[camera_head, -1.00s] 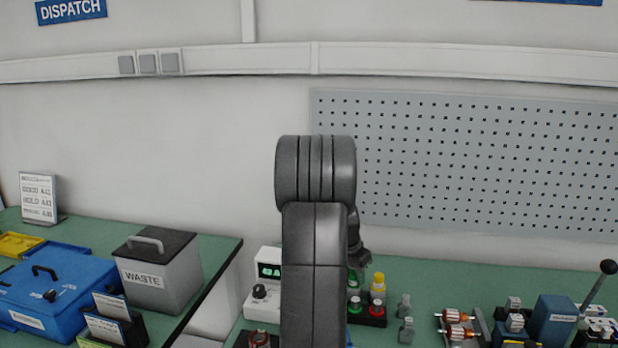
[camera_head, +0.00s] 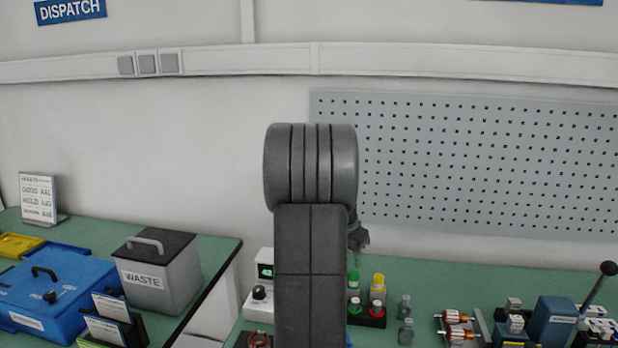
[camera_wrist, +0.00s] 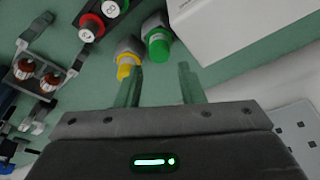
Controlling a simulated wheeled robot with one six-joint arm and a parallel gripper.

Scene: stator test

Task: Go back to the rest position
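My gripper (camera_wrist: 160,82) shows in the wrist view with its two fingers apart and nothing between them. In the head view only a small part of its dark end shows to the right of my arm, above the bench; most of it is hidden behind my arm. A green-capped bottle (camera_wrist: 157,42) and a yellow-capped bottle (camera_wrist: 127,58) are beyond the fingers in the wrist view, and the gripper looks clear of both.
A test box with a green display (camera_head: 262,290) stands left of my arm. A waste bin (camera_head: 158,274) and a blue box (camera_head: 60,290) stand on the left bench. Red-ended stators (camera_head: 455,325) and a lever fixture (camera_head: 600,300) are at right. The space before the pegboard (camera_head: 470,160) is clear.

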